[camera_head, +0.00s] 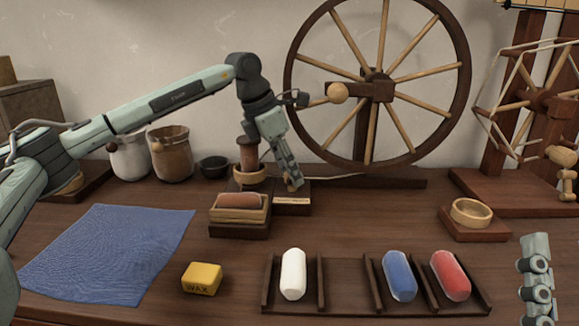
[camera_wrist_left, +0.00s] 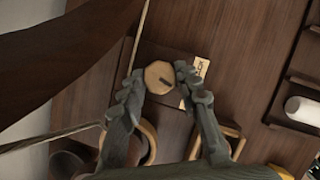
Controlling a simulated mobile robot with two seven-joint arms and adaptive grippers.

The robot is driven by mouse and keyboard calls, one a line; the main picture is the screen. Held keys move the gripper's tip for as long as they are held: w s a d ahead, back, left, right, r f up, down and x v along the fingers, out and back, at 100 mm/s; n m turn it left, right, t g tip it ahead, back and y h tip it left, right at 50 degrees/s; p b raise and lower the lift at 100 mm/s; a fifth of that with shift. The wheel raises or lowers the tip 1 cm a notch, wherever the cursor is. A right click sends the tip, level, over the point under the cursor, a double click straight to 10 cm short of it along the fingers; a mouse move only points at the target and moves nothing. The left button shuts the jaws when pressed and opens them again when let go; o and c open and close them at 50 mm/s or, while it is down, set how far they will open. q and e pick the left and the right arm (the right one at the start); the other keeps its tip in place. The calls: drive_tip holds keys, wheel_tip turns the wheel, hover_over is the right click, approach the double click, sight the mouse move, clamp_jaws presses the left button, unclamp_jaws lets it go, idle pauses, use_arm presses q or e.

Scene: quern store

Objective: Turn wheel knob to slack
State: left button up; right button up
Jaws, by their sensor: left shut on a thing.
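The wheel knob (camera_wrist_left: 158,77) is a pale, many-sided wooden knob with a dark mark from its middle toward the right. In the left wrist view it sits between the fingertips of my left gripper (camera_wrist_left: 160,80), which is shut on it. A small pale label plate (camera_wrist_left: 201,68) lies just right of the knob; its lettering is too small to read. In the head view my left gripper (camera_head: 292,184) points down at a small base and hides the knob. Part of my right gripper (camera_head: 538,270) shows at the lower right, apart from everything.
A large spoked wheel (camera_head: 377,87) with a ball handle (camera_head: 337,93) stands behind. A wooden box (camera_head: 240,214) is close left of my gripper. A rack (camera_head: 340,285) with white, blue and red rolls, yellow wax (camera_head: 202,278) and a blue cloth (camera_head: 105,250) lie in front.

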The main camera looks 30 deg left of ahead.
use_arm(q)
drive_tip(key=n, duration=0.3)
drive_tip(key=shift+d+t+y, duration=0.1)
drive_tip(key=shift+t+y, duration=0.2)
drive_tip(key=shift+y, duration=0.1)
drive_tip(key=n+y, duration=0.1)
drive_tip(key=n, duration=0.1)
drive_tip(key=shift+d+n+p, duration=0.1)
drive_tip(key=shift+n+p, duration=0.2)
drive_tip(key=n+y, duration=0.1)
drive_tip(key=n, duration=0.3)
drive_tip(key=shift+d+y, duration=0.1)
drive_tip(key=shift+y, duration=0.3)
drive_tip(key=shift+n+y, duration=0.5)
drive_tip(key=shift+n, duration=1)
use_arm(e)
drive_tip(key=shift+w+a+f+g, duration=0.25)
drive_tip(key=shift+w+f+g, duration=0.15)
drive_tip(key=shift+f+g, duration=0.15)
drive_tip(key=shift+w+a+f+g, duration=0.25)
drive_tip(key=shift+w+f+g, duration=0.15)
drive_tip(key=shift+g, duration=0.25)
drive_tip(key=shift+f, duration=0.1)
use_arm(q)
drive_tip(key=o, duration=1.1)
drive_tip(key=shift+o, duration=0.2)
